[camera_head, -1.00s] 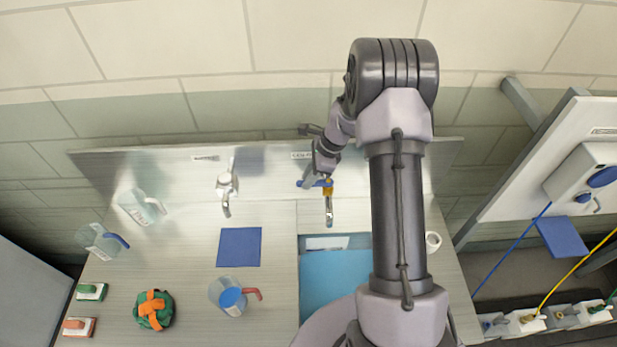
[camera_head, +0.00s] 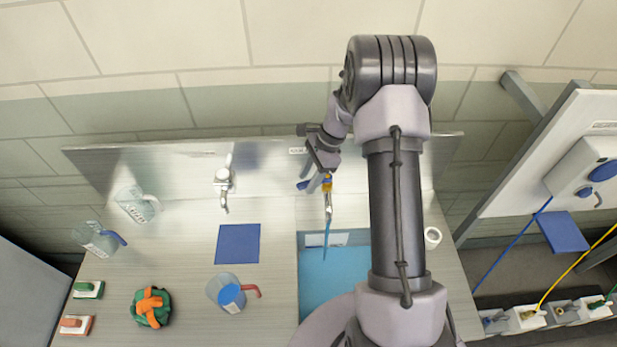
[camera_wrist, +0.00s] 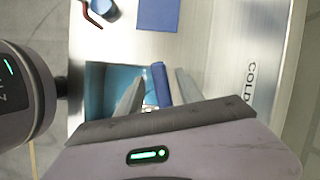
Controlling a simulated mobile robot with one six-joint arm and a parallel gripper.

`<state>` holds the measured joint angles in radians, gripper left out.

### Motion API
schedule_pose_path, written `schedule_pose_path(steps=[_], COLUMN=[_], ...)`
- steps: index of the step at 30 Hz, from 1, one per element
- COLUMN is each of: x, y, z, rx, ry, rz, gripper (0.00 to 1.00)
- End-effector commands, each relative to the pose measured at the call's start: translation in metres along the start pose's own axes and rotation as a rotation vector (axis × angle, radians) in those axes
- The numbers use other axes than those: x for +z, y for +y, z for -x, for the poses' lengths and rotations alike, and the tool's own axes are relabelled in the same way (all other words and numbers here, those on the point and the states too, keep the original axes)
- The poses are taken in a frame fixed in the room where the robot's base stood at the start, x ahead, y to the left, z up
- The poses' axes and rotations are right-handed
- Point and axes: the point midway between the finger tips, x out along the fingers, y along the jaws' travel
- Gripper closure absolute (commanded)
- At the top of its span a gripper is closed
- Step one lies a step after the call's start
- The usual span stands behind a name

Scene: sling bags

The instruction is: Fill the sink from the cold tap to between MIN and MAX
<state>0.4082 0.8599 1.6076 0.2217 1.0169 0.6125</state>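The cold tap (camera_head: 327,197) stands over the sink, and a thin blue stream of water (camera_head: 326,236) runs from its spout. Its blue lever (camera_head: 304,184) also shows in the wrist view (camera_wrist: 160,83). My gripper (camera_head: 312,180) is at the lever; in the wrist view its two grey fingers (camera_wrist: 158,92) stand apart on either side of the lever, with a gap on the left. The sink (camera_head: 363,238) has blue water (camera_head: 330,285) in it. A pale label (camera_head: 318,240) is on its back wall; its marks are too small to read. My arm hides the sink's right part.
A second tap (camera_head: 223,180) stands left, near a blue mat (camera_head: 238,244). A white roll (camera_head: 432,237) lies right of my arm.

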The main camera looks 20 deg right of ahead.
Motion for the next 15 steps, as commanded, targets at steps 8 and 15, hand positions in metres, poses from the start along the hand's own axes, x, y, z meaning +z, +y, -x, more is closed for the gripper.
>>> schedule_pose_path(steps=[8, 15], x=[0.0, 0.0], y=[0.0, -0.001], z=[0.001, 0.047], rx=[-0.001, -0.006], ry=[0.0, 0.002], rz=[-0.001, -0.001], gripper=[0.56, 0.56])
